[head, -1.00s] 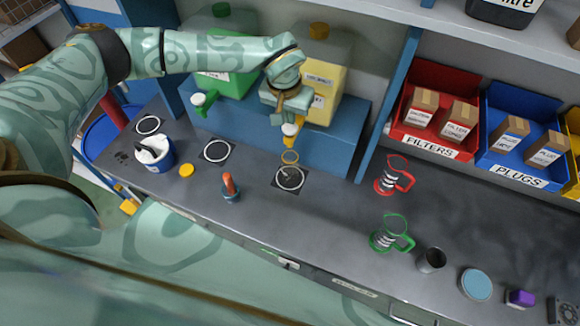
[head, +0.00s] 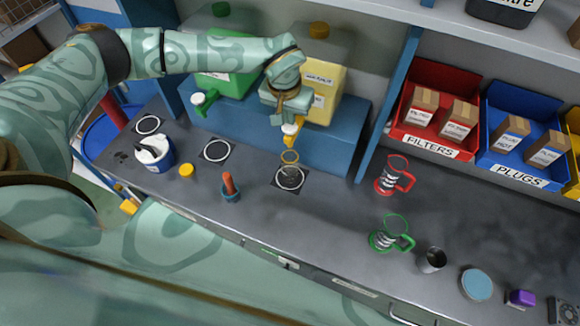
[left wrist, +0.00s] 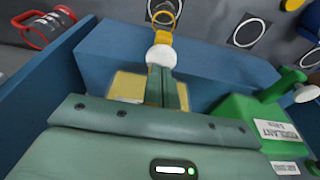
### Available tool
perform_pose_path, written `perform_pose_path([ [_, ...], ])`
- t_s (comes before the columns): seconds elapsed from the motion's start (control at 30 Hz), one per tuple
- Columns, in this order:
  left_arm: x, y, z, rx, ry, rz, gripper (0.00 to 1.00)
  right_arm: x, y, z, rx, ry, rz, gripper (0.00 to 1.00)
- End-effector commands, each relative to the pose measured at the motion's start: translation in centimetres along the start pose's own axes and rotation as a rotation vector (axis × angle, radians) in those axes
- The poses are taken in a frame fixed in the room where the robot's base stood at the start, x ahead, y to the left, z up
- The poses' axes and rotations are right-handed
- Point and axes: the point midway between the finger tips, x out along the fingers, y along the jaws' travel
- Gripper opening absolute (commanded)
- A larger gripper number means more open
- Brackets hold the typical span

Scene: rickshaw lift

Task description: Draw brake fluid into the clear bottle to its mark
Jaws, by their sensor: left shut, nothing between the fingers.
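A clear bottle with a yellow rim (head: 290,157) stands on a dark pad with a white ring (head: 290,178), below the tap (head: 289,129) of the yellow container (head: 322,88). The fluid level and mark in it are too small to make out. My left gripper (head: 289,113) is shut just above the tap. In the left wrist view the shut fingers (left wrist: 167,84) end at the white part of the tap (left wrist: 160,56), with the yellow bottle rim (left wrist: 165,14) beyond. Whether they touch the tap I cannot tell. My right gripper is not in view.
A green coolant container (head: 228,72) with its own tap stands to the left on the blue stand (head: 345,135). A red-rimmed jug (head: 394,176) and a green-rimmed jug (head: 391,234) stand right of the bottle. A blue-white tub (head: 154,153) is left.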

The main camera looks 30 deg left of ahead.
Motion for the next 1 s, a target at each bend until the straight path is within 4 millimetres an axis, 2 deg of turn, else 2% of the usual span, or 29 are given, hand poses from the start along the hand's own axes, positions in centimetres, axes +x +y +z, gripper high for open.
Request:
perform_pose_path([
  [0.8,2.6,0.0,0.6,-0.001,-0.002,-0.001,0.0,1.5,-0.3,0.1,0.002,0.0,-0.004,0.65],
  [1.0,2.5,0.0,0.6,0.0,-0.002,-0.001,0.0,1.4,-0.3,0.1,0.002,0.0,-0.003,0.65],
])
